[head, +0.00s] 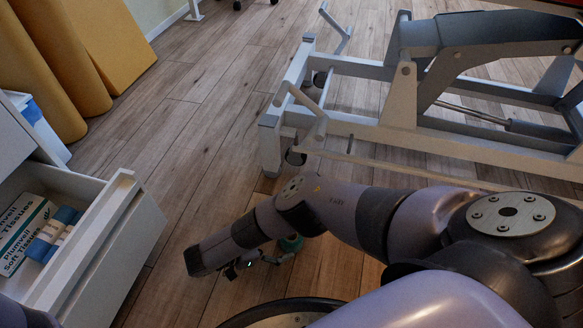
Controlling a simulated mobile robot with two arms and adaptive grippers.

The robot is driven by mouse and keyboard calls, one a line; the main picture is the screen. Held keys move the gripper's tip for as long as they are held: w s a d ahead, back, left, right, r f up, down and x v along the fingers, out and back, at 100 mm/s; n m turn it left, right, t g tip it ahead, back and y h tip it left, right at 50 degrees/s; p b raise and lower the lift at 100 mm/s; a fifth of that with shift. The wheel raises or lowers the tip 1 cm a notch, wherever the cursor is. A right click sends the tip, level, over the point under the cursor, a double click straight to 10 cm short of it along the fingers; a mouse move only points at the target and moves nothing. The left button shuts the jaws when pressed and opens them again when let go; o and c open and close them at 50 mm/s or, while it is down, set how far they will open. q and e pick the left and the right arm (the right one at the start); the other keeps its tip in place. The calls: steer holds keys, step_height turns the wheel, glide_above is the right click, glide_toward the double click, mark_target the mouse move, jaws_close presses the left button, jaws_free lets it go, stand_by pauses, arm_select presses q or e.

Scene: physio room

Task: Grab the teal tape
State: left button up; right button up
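A small teal object (291,243), which looks like the teal tape, shows just below my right forearm, partly hidden by it. My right gripper (277,257) is dark and small in the picture, with its fingertips at the teal object. The arm covers part of the gripper, so I cannot tell whether the fingers are closed on the object or only beside it. I also cannot tell whether the object is on the floor or above it. My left gripper is not in view.
An open white drawer (112,225) at the left holds a tissue box (22,232) and blue-and-beige rolls (52,236). A grey metal treatment-table frame (350,125) stands at the upper right. Yellow rolls or mats (112,45) stand upper left. Wooden floor (185,130) between them is clear.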

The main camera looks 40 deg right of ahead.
mark_target(284, 239)
steer(key=b+x, duration=0.3)
steer(key=x, duration=0.1)
steer(key=shift+f, duration=0.3)
steer(key=shift+d+f, duration=0.15)
steer(key=shift+d, duration=0.4)
steer(key=shift+c, duration=0.4)
steer(key=c, duration=1.2)
